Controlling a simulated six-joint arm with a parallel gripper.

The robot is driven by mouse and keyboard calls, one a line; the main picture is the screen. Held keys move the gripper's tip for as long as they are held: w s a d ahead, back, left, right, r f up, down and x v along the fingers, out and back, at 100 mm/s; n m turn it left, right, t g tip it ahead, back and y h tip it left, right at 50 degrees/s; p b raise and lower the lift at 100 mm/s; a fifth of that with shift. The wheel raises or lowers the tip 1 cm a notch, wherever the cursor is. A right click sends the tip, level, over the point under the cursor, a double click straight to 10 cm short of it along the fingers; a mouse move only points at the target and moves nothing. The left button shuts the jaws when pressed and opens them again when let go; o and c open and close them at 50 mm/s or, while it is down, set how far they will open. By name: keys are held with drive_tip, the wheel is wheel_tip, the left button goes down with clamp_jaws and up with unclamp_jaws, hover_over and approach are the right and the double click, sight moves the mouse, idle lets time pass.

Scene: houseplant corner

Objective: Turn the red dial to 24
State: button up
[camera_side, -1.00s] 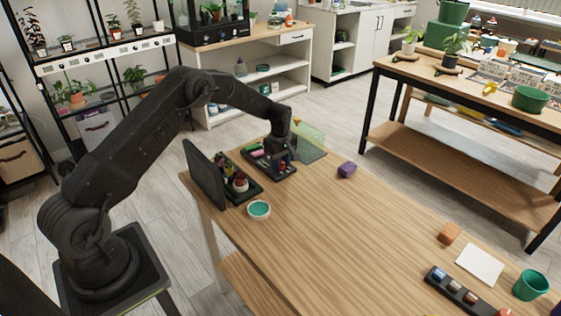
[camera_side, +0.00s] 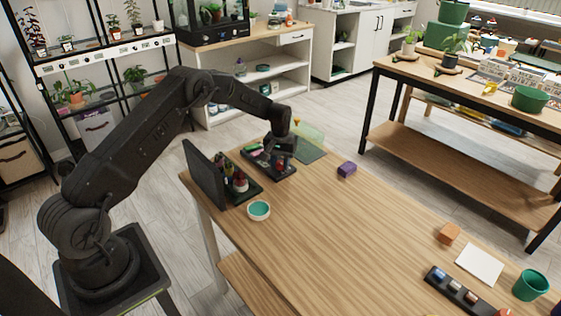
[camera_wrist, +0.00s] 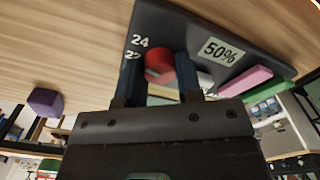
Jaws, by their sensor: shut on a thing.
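The red dial (camera_wrist: 158,62) sits on a dark panel (camera_wrist: 215,28) in the wrist view. White numbers 24 and 22 are printed beside it, to its left in that view. My gripper (camera_wrist: 160,84) is shut on the dial, with one finger on each side of it. The dial's pointer is not clear, so I cannot tell its setting. In the side view my gripper (camera_side: 281,155) is over the panel (camera_side: 258,158) at the table's far end, and the dial (camera_side: 280,164) shows only as a small red spot.
The panel also bears a pink bar (camera_wrist: 245,82) and a 50% label (camera_wrist: 220,51). A purple block (camera_side: 347,170) lies to the right. A teal-lined bowl (camera_side: 259,210) and an upright dark board (camera_side: 204,174) stand nearby. The middle of the wooden table (camera_side: 330,225) is clear.

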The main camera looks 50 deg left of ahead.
sight(280, 162)
drive_tip(key=shift+m, duration=1.6)
drive_tip(key=o, duration=0.7)
drive_tip(key=shift+c, duration=0.2)
wheel_tip(280, 162, up, 14)
